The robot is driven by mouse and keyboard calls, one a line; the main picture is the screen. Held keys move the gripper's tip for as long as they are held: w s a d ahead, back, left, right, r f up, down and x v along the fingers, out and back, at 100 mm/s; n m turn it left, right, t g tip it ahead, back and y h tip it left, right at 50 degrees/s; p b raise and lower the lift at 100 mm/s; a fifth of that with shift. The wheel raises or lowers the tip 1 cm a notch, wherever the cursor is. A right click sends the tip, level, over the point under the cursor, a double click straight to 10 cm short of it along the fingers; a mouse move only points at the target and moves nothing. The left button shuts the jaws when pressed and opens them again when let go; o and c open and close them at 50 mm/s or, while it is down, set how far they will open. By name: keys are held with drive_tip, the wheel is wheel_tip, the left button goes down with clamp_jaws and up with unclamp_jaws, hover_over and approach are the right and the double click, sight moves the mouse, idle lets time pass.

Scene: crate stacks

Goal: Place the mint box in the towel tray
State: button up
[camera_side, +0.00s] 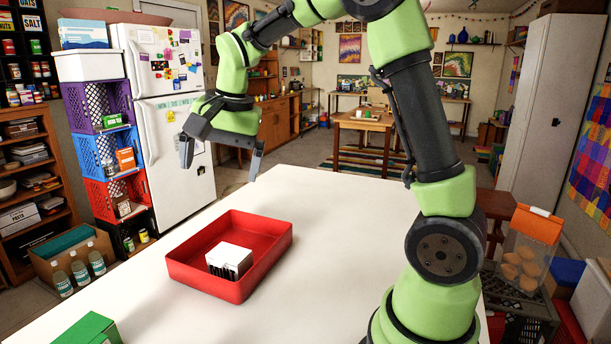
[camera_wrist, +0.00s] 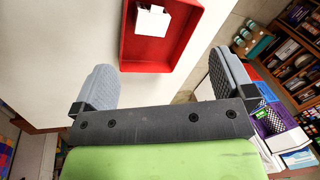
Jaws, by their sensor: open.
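A red tray (camera_side: 192,272) with raised walls lies on the white table. A small white block-like item (camera_side: 230,256) with dark stripes along its lower edge sits inside it; I cannot tell whether it is a towel or a box. A green box (camera_side: 88,330), partly cut off, stands at the table's lower left edge; it may be the mint box. My gripper (camera_side: 221,158) is open and empty, above and behind the tray. In the wrist view, my gripper (camera_wrist: 164,78) has its fingers wide apart, with the red tray (camera_wrist: 146,68) and the white item (camera_wrist: 160,24) beyond them.
The white table (camera_side: 340,240) is clear to the right of the tray. Stacked crates (camera_side: 118,190) and a fridge (camera_side: 170,110) stand behind on the left. A clear container with an orange lid (camera_side: 538,224) stands at the right, off the table.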

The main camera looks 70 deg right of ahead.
drive_tip(key=s+a+r+n+t, duration=0.1)
drive_tip(key=s+a+n+t, duration=0.1)
drive_tip(key=s, duration=0.7)
drive_tip(key=s+a+r+n+t+y, duration=0.1)
drive_tip(key=s+a+r+n+t, duration=0.1)
drive_tip(key=s+a+n, duration=0.3)
drive_tip(key=s+n, duration=0.1)
drive_tip(key=s, duration=0.3)
drive_tip(key=shift+s+a+r+y, duration=0.15)
drive_tip(key=shift+s+a+y, duration=0.1)
drive_tip(key=shift+s+y, duration=0.05)
